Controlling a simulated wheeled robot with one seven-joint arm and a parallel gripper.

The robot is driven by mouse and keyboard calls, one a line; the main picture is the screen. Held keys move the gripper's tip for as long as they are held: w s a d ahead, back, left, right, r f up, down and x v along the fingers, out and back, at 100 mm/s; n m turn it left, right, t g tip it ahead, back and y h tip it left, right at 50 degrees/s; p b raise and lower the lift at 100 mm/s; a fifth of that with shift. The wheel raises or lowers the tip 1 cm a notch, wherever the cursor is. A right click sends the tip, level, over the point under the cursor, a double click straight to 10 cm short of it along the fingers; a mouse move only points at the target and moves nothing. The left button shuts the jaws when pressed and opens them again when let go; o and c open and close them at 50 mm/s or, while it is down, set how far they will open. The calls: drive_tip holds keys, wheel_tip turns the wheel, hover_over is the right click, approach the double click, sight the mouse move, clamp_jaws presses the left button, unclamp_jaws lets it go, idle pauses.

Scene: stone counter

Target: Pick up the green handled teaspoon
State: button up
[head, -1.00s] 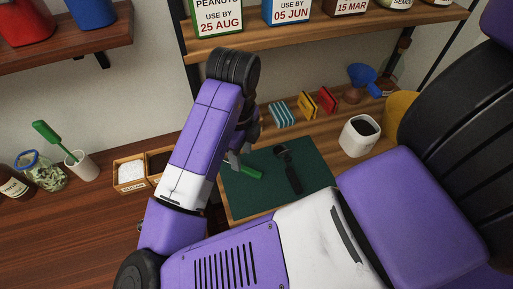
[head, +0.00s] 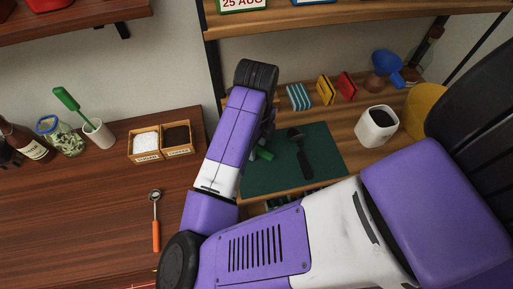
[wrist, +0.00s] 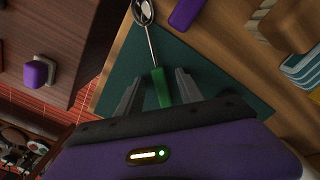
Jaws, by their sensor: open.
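The green-handled teaspoon lies on a dark green mat (head: 325,165). Its green handle (head: 264,153) shows just right of my forearm in the head view, with the rest mostly hidden. In the wrist view the metal bowl points away from me, and the green handle (wrist: 162,88) shows between the two fingers of my gripper (wrist: 160,76). The jaws are open, one finger on each side of the handle with gaps. I cannot tell how far the fingertips are above the mat.
A black utensil (head: 301,155) lies on the mat to the right. An orange-handled spoon (head: 155,220) lies on the wooden counter. A white canister (head: 377,127) stands right.

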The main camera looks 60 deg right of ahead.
drive_tip(key=shift+c, duration=0.2)
clamp_jaws()
drive_tip(key=shift+r, duration=0.1)
drive_tip(key=s+a+r+p, duration=0.2)
drive_tip(key=a+r+p, duration=0.3)
drive_tip(key=r, duration=0.6)
drive_tip(key=shift+s+d+f+m+b, duration=0.15)
drive_tip(key=shift+s+f+m+b, duration=0.55)
drive_tip(key=shift+f, duration=0.95)
drive_tip(key=shift+s+d+f+m+b, duration=0.1)
drive_tip(key=shift+s+f+m+b, duration=0.6)
drive_tip(key=shift+f, duration=0.9)
drive_tip(key=shift+s+d+f+m+b, duration=0.15)
drive_tip(key=shift+s+f+m+b, duration=0.25)
drive_tip(key=shift+f+m, duration=0.9)
